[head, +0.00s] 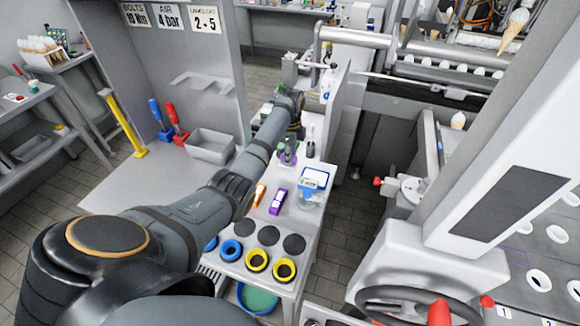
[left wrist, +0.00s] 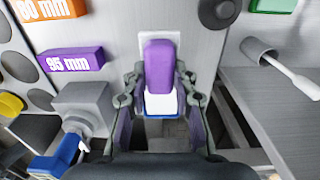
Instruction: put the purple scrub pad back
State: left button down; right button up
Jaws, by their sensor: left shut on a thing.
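The purple scrub pad (left wrist: 160,62), with a white lower part, stands between the two fingers of my left gripper (left wrist: 160,108) in the left wrist view. The fingers are shut on its sides. In the head view my left gripper (head: 287,152) is small, low over the far part of the grey bench top, with a bit of purple at it. A pale rectangular patch (left wrist: 173,37) shows behind the pad on the bench. I cannot tell whether the pad touches it. My right gripper is not in view.
A purple 95 mm block (left wrist: 72,62) and an orange 80 mm block (left wrist: 45,9) lie nearby. A grey device with a blue part (left wrist: 55,158) stands beside them. A grey cup (left wrist: 258,52) holds a white-handled tool. Yellow rings (head: 257,260) are at the bench's near end.

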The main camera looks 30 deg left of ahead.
pick_arm(q)
jog(key=shift+w+f, duration=0.1)
jog(key=shift+f, duration=0.45)
notch_tip(320, 180, down, 3)
jog(key=shift+f, duration=0.4)
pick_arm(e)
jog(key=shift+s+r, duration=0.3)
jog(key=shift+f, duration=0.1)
pick_arm(q)
jog(key=c, duration=1.1)
grip_release()
jog(key=shift+f, duration=0.1)
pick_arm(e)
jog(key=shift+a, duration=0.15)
pick_arm(q)
jog(key=shift+o, duration=0.2)
notch_tip(320, 180, up, 12)
jog(key=shift+r+b, duration=0.15)
jog(key=shift+b, duration=0.45)
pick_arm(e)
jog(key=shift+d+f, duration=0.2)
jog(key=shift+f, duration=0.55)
